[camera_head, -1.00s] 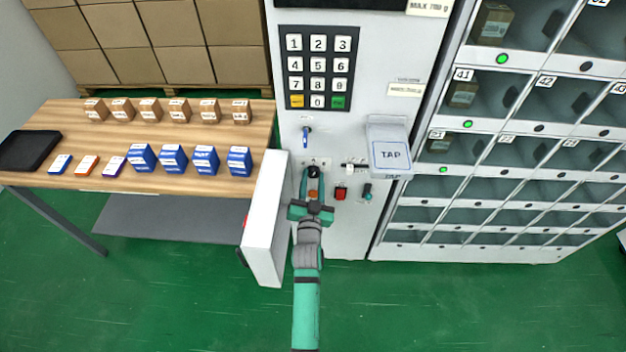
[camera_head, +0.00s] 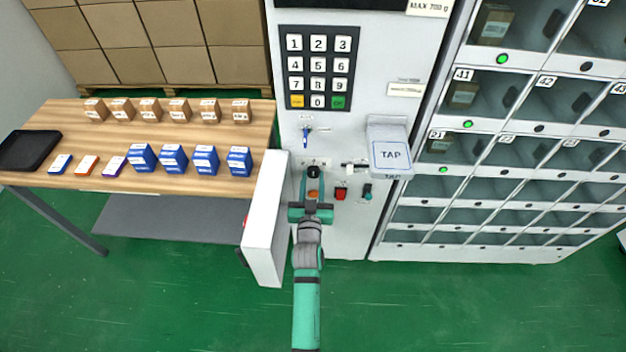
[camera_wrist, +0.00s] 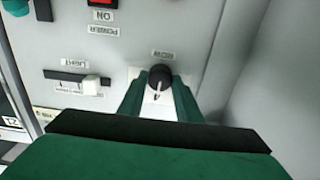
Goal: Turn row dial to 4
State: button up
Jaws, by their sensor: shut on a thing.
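The row dial is a round black knob (camera_head: 313,172) on a pale plate low on the grey machine panel, below the keypad. In the wrist view the knob (camera_wrist: 160,78) has a light pointer line toward the bottom of the picture, on the gripper's side. The numbers around it are too small or hidden to read. My green gripper (camera_head: 312,182) reaches it from the front. In the wrist view its two fingers (camera_wrist: 159,88) stand on either side of the knob and are shut on it.
A white sliding switch (camera_wrist: 92,85) and a red button (camera_head: 341,194) sit beside the dial. A blue key (camera_head: 306,138) is above it. An open white door (camera_head: 265,220) stands close on the left of my arm. A TAP reader (camera_head: 390,155) juts out at right.

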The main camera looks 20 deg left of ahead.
jog(key=o, duration=1)
jog(key=shift+o, duration=0.2)
jog(key=shift+s, duration=0.15)
jog(key=v, duration=1)
jog(key=shift+s+d, duration=0.15)
jog(key=shift+s, duration=0.15)
jog(key=s+d+f+m+g+h, duration=0.1)
jog(key=s+d+f, duration=0.1)
jog(key=s+d, duration=0.5)
jog(key=s+d+f+m+h, duration=0.15)
jog(key=s+d, duration=0.25)
jog(key=s, duration=0.8)
jog(key=s+d+r+h, duration=0.1)
jog(key=s+d+r, duration=0.2)
jog(key=s, duration=0.4)
jog(key=s+d+r+g+h, duration=0.1)
jog(key=s+d+r, duration=0.2)
jog(key=s, duration=0.5)
jog(key=shift+s+r+m, duration=0.35)
